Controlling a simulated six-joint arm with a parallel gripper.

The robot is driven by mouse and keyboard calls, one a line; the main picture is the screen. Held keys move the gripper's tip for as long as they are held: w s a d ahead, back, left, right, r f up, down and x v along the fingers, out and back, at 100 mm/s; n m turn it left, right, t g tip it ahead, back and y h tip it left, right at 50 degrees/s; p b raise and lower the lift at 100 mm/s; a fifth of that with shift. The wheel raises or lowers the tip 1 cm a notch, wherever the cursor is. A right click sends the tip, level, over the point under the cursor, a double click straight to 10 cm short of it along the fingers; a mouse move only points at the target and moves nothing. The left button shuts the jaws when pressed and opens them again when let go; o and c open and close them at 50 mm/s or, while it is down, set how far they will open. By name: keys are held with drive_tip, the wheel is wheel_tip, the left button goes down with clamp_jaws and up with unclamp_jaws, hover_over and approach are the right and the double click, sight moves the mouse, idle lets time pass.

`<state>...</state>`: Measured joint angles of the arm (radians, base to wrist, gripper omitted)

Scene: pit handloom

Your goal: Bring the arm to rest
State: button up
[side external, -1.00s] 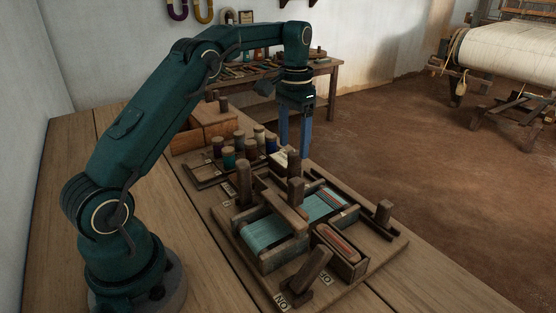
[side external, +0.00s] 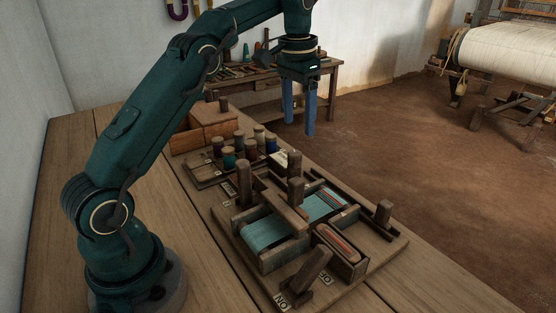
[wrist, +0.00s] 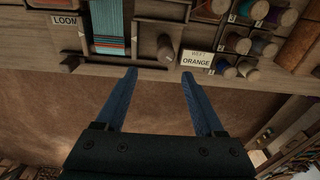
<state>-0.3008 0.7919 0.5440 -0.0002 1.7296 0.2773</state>
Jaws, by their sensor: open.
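My gripper (side external: 299,115) hangs from my green arm with its two blue fingers pointing down, apart and empty. In the side external view it is raised above and behind the loom board, past the table's far edge. In the wrist view the fingers (wrist: 160,80) are spread with nothing between them, over the table edge and the brown floor. The small loom (side external: 270,230) with its teal warp stands on the board; its warp (wrist: 108,25) also shows in the wrist view. Nothing touches the fingers.
Several thread spools (side external: 229,158) stand in a rack behind the loom, beside a wooden box (side external: 205,130). A card reading "WEFT ORANGE" (wrist: 197,59) stands near the spools. A wooden shuttle box (side external: 340,250) and a lever (side external: 308,270) marked "ON" and "OFF" are at the front. The air around the gripper is clear.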

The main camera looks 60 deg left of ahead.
drive_tip(key=s+d+r+m+t, duration=0.1)
drive_tip(key=s+d+r+t, duration=0.2)
drive_tip(key=s+d+r, duration=0.7)
drive_tip(key=s+d+f+t, duration=0.1)
drive_tip(key=s+f, duration=1)
drive_tip(key=shift+s+d+f+n+t, duration=0.15)
drive_tip(key=shift+s+f+n+t, duration=0.1)
drive_tip(key=shift+n+t, duration=0.15)
